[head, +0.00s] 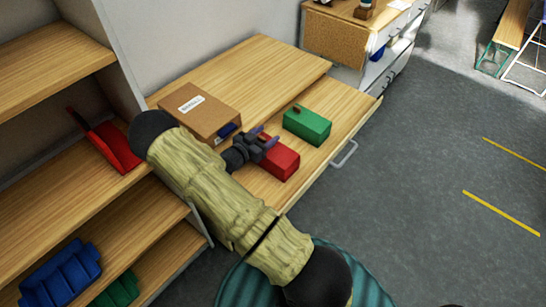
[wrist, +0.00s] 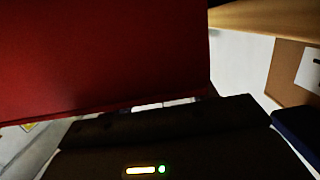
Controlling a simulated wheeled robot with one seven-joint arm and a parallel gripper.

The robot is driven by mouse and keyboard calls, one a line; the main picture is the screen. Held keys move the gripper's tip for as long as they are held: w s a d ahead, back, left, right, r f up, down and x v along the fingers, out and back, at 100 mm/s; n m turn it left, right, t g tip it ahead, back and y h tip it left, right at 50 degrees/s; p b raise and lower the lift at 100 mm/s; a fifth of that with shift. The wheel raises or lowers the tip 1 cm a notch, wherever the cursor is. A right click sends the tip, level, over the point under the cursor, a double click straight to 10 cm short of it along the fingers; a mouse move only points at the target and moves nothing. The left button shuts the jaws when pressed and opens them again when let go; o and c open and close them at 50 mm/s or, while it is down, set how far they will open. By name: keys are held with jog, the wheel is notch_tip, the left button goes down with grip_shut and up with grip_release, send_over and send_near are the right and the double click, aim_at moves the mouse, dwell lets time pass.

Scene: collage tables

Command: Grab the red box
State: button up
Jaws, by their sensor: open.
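The red box (head: 281,162) sits on the wooden surface near its front edge, in front of the green box. My gripper (head: 266,138) is open, with its purple-grey fingers at the upper left side of the red box. In the wrist view the red box (wrist: 100,55) is very close and fills the upper left, above the dark gripper body. The fingers are not clear there, and I cannot tell whether they touch the box. My arm hides part of the surface to the left.
A green box (head: 307,126) stands just behind the red box. A labelled cardboard box (head: 200,110) lies behind my gripper, with a small blue object (head: 226,132) beside it. A red bin (head: 115,147) is on the left shelf. A metal handle (head: 345,155) is on the right front.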

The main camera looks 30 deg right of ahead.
dwell(0.5)
grip_shut()
notch_tip(320, 180, up, 10)
jog(key=b, duration=0.1)
dwell(0.6)
dwell(0.4)
